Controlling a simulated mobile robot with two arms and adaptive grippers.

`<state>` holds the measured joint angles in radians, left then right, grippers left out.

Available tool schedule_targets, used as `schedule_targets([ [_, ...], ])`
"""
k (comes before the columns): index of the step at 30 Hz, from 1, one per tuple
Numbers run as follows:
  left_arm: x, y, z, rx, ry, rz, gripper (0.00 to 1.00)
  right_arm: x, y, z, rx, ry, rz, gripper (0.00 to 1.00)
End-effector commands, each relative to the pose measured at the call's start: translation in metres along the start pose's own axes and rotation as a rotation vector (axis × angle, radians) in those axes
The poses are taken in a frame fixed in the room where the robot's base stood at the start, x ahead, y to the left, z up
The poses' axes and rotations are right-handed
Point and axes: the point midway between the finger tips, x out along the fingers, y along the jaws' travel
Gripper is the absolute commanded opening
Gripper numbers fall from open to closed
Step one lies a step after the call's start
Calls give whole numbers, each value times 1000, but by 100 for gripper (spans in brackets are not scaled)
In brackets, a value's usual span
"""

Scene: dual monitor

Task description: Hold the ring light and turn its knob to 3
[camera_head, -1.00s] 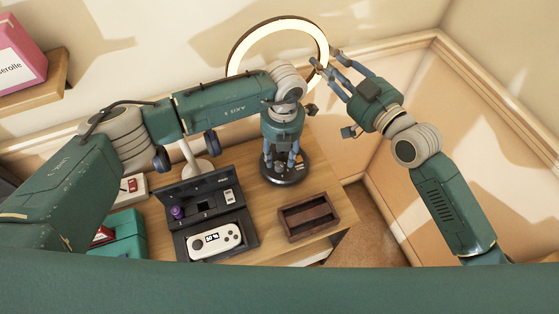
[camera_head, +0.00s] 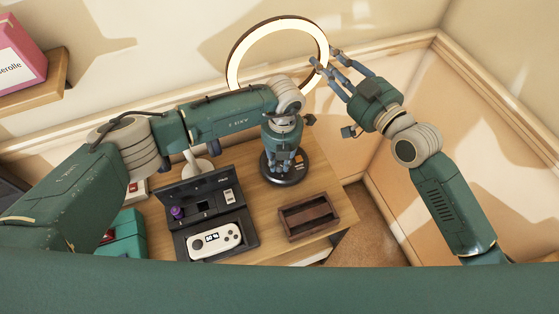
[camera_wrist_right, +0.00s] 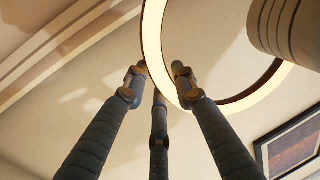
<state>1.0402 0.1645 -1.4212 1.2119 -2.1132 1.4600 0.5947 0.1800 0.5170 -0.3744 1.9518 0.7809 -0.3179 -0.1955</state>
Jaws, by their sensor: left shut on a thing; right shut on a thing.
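The ring light is a glowing ring (camera_head: 236,66) with a dark outer rim, standing upright on a round black base (camera_head: 296,177) on the wooden table. My right gripper (camera_head: 325,62) is shut on the right side of the ring. In the right wrist view its fingers (camera_wrist_right: 160,85) close at the ring's rim (camera_wrist_right: 152,40). My left gripper (camera_head: 284,168) points down at the base and is shut at the knob, which its fingers hide. The knob's setting cannot be read. My left forearm and wrist cover the light's stand.
An open black case (camera_head: 246,241) with a white handheld device (camera_head: 214,241) and a purple piece (camera_head: 177,213) lies to the left. An empty brown wooden tray (camera_head: 309,217) is near the front right. A teal box (camera_head: 128,228) stands further left.

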Motion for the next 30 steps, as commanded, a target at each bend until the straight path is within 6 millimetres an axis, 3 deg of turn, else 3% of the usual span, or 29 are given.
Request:
schedule_targets([
  [8, 0, 0, 0, 75, -3, 1, 0, 0, 1, -1, -2, 1, 1, 0],
  [30, -1, 1, -1, 514, -19, 0, 0, 0, 1, 0, -2, 0, 1, 0],
])
